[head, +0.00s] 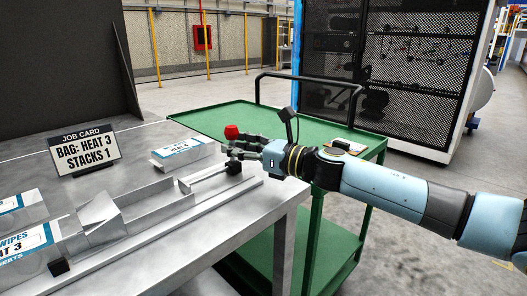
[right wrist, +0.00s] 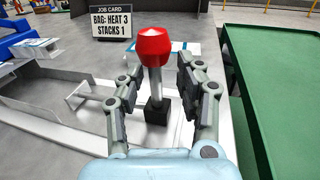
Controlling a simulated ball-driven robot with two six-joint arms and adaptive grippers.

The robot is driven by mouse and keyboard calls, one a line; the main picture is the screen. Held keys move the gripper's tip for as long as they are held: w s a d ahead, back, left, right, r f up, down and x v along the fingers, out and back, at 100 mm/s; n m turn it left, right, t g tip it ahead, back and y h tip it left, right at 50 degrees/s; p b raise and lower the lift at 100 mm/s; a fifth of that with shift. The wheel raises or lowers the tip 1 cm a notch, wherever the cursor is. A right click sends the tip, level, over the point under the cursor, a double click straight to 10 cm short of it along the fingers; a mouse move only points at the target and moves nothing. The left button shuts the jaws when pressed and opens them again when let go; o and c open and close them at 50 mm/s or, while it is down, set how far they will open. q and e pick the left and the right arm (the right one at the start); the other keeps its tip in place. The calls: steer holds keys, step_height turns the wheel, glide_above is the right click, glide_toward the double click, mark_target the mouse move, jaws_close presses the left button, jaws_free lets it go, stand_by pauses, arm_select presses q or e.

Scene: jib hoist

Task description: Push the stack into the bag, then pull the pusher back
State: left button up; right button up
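The pusher has a red knob (head: 232,132) on a metal post with a black block (head: 234,167) at its foot, at the right end of the metal channel (head: 150,208). My right gripper (head: 236,150) is open just below the knob. In the right wrist view, its fingers stand on both sides of the pusher's post (right wrist: 157,85), with gaps visible. A white, blue-labelled bag marked HEAT 3 (head: 25,258) lies at the left end, by a metal funnel (head: 95,218). I cannot make out a stack in the channel. My left gripper is not in view.
A job card (head: 84,150) reads "BAG: HEAT 3, STACKS 1". Another white packet (head: 184,152) lies behind the channel, and one more (head: 20,210) at the left. A green cart (head: 240,118) stands beyond the table's right edge, under my right arm.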

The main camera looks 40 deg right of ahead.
steer(key=shift+v, duration=5.4)
